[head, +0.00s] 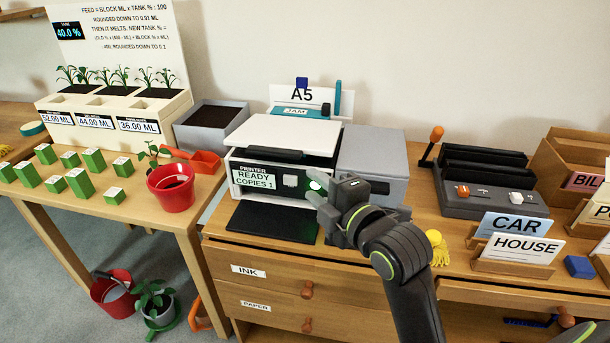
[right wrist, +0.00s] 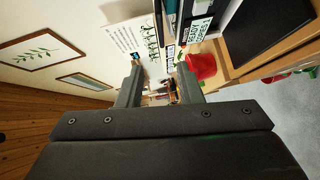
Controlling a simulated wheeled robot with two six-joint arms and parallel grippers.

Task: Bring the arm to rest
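My right gripper (head: 321,206) is in front of the printer (head: 278,150), with its fingertips close to a green-lit round button (head: 315,185) on the printer's front. I cannot tell whether a fingertip touches the button. The printer's display (head: 253,180) reads READY, COPIES 1. In the right wrist view my two gripper fingers (right wrist: 159,75) stand apart with nothing held between them. My right arm reaches in from the bottom of the head view over the desk. My left gripper is not in view.
A black output tray (head: 272,221) lies below the printer. A grey box (head: 372,165) stands right of it. A yellow object (head: 438,247), card holders (head: 514,258) and a black-slotted device (head: 490,180) are to the right. A red pot (head: 171,187) stands on the left table.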

